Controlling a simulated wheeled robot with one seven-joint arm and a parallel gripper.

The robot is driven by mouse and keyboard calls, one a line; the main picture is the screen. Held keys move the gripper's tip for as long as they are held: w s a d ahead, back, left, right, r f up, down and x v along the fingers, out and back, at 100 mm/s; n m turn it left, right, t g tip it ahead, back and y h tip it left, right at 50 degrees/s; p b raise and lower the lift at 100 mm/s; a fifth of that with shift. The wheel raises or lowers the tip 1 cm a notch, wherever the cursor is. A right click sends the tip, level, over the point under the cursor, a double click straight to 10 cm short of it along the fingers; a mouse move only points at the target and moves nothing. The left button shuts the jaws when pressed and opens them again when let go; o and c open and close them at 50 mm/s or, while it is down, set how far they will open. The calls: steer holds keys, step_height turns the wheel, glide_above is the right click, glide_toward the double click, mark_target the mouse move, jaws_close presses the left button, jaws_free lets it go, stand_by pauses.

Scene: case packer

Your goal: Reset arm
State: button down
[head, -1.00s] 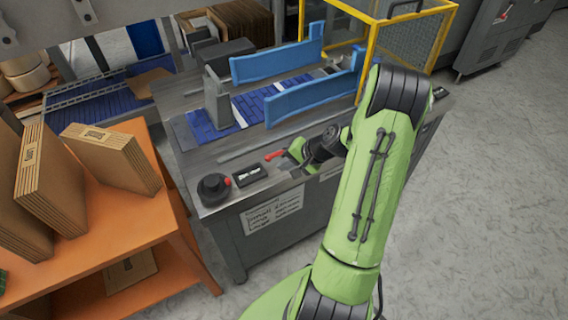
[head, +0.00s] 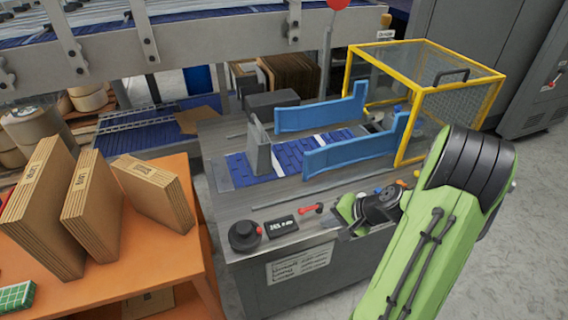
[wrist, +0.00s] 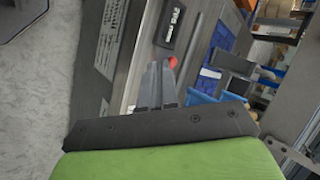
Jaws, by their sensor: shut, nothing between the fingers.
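My green arm (head: 440,240) reaches in from the lower right of the head view. My gripper (head: 343,230) is above the front edge of the grey packing machine (head: 225,205), to the right of a red-handled lever (head: 308,210). In the wrist view, my gripper's fingers (wrist: 160,84) are together and hold nothing. The red knob (wrist: 172,62) shows just beyond the fingertips there. I cannot tell whether the fingers touch the machine.
On the machine are a black round knob (head: 244,236), a small display (head: 281,226), blue guide rails (head: 345,152) and a yellow-framed guard (head: 402,135). An orange table (head: 140,270) with flat cardboard boxes (head: 90,205) stands left. Conveyors lie behind.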

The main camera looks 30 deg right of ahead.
steer(key=s+a+r+n+g+h+p, duration=0.25)
steer(key=a+r+n, duration=0.45)
steer(key=a+r, duration=0.65)
steer(key=s+a+r+n+h+p, duration=0.1)
steer(key=s+a+r+n+p, duration=0.2)
steer(key=s+r, duration=0.7)
steer(key=s+a+n+t, duration=0.1)
steer(key=s+a+n, duration=0.1)
steer(key=shift+a+r+p, duration=0.25)
steer(key=shift+a+p, duration=0.05)
steer(key=shift+p, duration=0.05)
